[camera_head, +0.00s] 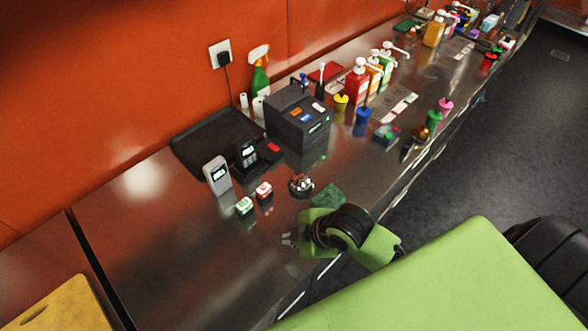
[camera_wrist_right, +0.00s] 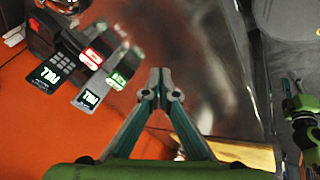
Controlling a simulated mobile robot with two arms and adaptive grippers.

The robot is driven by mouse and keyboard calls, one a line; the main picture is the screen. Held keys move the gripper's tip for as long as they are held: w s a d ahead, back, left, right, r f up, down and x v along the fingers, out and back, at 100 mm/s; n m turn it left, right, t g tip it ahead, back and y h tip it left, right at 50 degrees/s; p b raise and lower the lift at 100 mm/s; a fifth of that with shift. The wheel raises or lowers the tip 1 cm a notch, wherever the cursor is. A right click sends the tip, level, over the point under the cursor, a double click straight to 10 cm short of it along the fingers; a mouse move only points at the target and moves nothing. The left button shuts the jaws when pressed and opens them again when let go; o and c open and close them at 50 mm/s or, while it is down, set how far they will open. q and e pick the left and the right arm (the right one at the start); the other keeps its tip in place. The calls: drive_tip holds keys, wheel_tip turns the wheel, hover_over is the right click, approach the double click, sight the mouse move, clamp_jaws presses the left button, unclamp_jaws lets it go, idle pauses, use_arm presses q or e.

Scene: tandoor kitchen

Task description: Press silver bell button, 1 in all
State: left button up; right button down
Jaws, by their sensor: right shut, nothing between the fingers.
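The silver bell (camera_head: 301,185), a small shiny dome, stands on the steel counter, right of the red-topped box. My right gripper (camera_head: 290,239) is over the counter's front part, nearer me than the bell and apart from it. Its fingertips (camera_wrist_right: 160,80) meet with nothing between them in the right wrist view. I cannot make out the bell for certain in that view. Part of my left gripper (camera_wrist_right: 291,84) shows small at the right edge of the wrist view; its opening is unclear.
A red-topped box (camera_head: 264,191) and a green-topped box (camera_head: 244,206) stand left of the bell. Behind are a grey device (camera_head: 216,175), a black terminal (camera_head: 247,157) and a dark printer (camera_head: 298,120).

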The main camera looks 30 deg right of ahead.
drive_tip(key=w+d+r+n+t+y, duration=0.1)
drive_tip(key=w+d+r+n, duration=0.15)
drive_tip(key=w+n, duration=0.7)
wheel_tip(320, 180, up, 6)
drive_tip(key=n+t, duration=0.2)
drive_tip(key=n, duration=0.7)
hover_over(304, 176)
drive_tip(key=shift+r+m, duration=0.2)
drive_tip(key=shift+m, duration=0.05)
drive_tip(key=shift+f, duration=0.1)
wheel_tip(304, 176, down, 9)
drive_tip(key=b, duration=0.6)
drive_tip(key=shift+f+b, duration=0.25)
drive_tip(key=shift+b, duration=0.3)
